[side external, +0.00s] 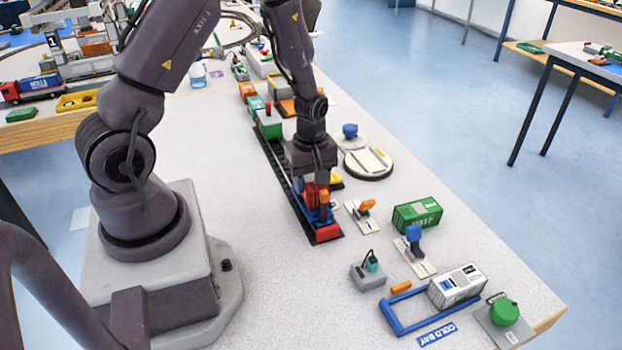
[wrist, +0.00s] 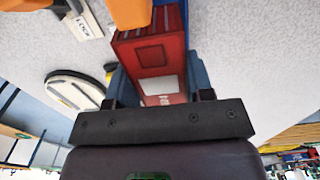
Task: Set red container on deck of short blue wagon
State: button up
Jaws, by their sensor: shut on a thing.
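My gripper (side external: 314,180) points down over the near end of the track and is shut on the red container (side external: 309,194). In the wrist view the red container (wrist: 152,58) sits between the fingers, with a pale label on its side. A blue wagon (side external: 312,214) with a red end (side external: 327,233) is on the track directly below the container. The gripper and container hide much of its deck, and I cannot tell whether the container touches it. An orange part (side external: 324,197) stands close beside the container; it also shows in the wrist view (wrist: 128,12).
To the right are a lever plate (side external: 363,209), a green container (side external: 417,214), a blue-handled lever (side external: 414,238), a white container (side external: 456,285) by a blue frame (side external: 394,322), and a round turntable (side external: 368,163). A green wagon (side external: 269,125) stands farther up the track.

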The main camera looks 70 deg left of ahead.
jog(key=shift+f, duration=0.6)
dwell(0.5)
jog(key=o, duration=0.9)
jog(key=shift+o, duration=0.2)
jog(key=shift+r, duration=3.5)
